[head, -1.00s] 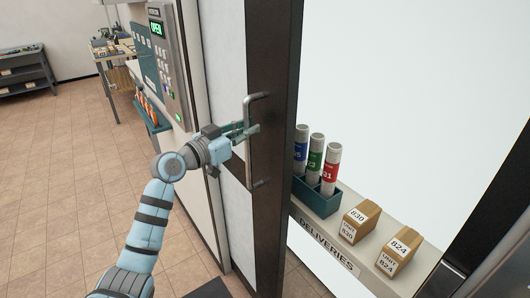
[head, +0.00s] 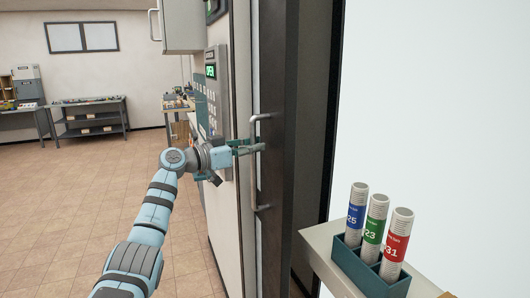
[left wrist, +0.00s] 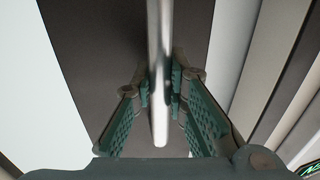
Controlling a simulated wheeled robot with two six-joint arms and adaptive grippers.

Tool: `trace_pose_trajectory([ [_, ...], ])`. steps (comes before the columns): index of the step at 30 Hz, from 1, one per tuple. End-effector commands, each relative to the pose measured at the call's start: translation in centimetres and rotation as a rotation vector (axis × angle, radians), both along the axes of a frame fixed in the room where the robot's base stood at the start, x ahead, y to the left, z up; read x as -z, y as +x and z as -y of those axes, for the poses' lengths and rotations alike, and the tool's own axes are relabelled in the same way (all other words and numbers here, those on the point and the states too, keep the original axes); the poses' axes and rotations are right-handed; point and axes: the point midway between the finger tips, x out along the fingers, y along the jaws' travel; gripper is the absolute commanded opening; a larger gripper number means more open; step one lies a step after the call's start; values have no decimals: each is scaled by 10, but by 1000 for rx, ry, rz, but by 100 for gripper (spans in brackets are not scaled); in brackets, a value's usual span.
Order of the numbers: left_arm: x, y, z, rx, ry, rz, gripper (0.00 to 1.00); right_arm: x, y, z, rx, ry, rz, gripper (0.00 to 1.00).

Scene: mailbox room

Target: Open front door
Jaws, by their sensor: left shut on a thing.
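The front door (head: 273,110) has a dark frame and shows at a steep slant in the middle of the head view. A vertical grey metal bar handle (head: 256,185) is mounted on it; the bar also runs down the middle of the left wrist view (left wrist: 160,40). My left gripper (head: 254,147) is shut on the handle, around its upper half. In the left wrist view its green-padded fingers (left wrist: 160,88) press on both sides of the bar. My right gripper is not in view.
A keypad panel (head: 213,105) with a green OPEN screen is left of the door. At right, a ledge (head: 322,240) holds a teal rack (head: 372,272) with several labelled tubes. Tiled floor (head: 90,205) is clear at left; a workbench (head: 90,118) stands at the back.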

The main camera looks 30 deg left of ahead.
Motion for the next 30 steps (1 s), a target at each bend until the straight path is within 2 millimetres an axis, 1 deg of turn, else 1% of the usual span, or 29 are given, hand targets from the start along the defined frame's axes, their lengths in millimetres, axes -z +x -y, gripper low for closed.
trace_pose_trajectory([
  [1, 6, 1, 1, 2, 4, -14, 0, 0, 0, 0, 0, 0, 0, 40],
  [7, 7, 4, 5, 8, 5, -15, 0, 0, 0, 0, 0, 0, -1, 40],
  [8, 7, 4, 5, 9, 5, -14, 18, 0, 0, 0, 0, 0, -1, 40],
  [9, 6, 5, 6, 9, 4, -14, 25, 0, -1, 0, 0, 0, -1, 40],
  [11, 6, 5, 6, 10, 4, -12, 34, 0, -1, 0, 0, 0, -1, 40],
  [17, 4, 5, 7, 11, 3, -9, 35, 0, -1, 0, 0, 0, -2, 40],
  [21, 4, 2, 4, 8, 2, -8, 35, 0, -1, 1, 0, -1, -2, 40],
  [23, 4, -4, 1, 6, 2, -8, 35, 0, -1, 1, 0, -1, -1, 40],
  [25, 5, -17, -6, 5, 6, -8, 35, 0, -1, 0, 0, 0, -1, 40],
  [30, 6, -61, -26, 4, 10, -14, 35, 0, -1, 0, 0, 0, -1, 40],
])
